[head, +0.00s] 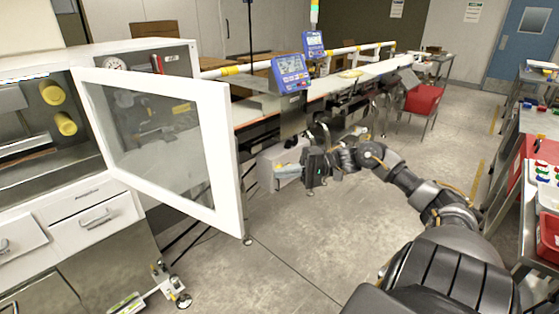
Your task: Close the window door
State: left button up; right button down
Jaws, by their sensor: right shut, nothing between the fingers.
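The window door (218,150) is a white frame around a clear pane. It stands swung open from the white cabinet (140,45), hinged at its left edge, with its free edge towards me and to the right. Through the opening, yellow rollers (60,108) show inside the cabinet. My right gripper (278,172) is to the right of the door's free edge, apart from it in the picture, with its fingers pointing left. It is shut and empty. My left gripper is not in view.
The checkweigher belt (345,80) with blue display boxes (291,74) runs behind my right gripper. Drawers (95,215) sit below the door. A table with a red bin (548,238) stands at the right. The floor (300,250) in the middle is clear.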

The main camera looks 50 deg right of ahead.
aim_at(240, 179)
jog(key=x, duration=0.3)
jog(key=p+x, duration=0.1)
jog(key=x, duration=0.3)
jog(key=shift+w+a+r+p, duration=0.1)
jog(key=shift+r+p, duration=0.1)
jog(key=shift+p, duration=0.1)
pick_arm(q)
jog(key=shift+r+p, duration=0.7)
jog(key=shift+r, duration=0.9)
pick_arm(e)
jog(key=shift+s+a+f, duration=0.1)
jog(key=shift+s+a, duration=0.1)
jog(key=shift+a, duration=0.8)
jog(key=shift+s+a+f, duration=0.15)
jog(key=shift+s+a, duration=0.05)
jog(key=shift+a, duration=0.85)
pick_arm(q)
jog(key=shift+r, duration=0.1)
pick_arm(e)
jog(key=shift+s+a, duration=0.1)
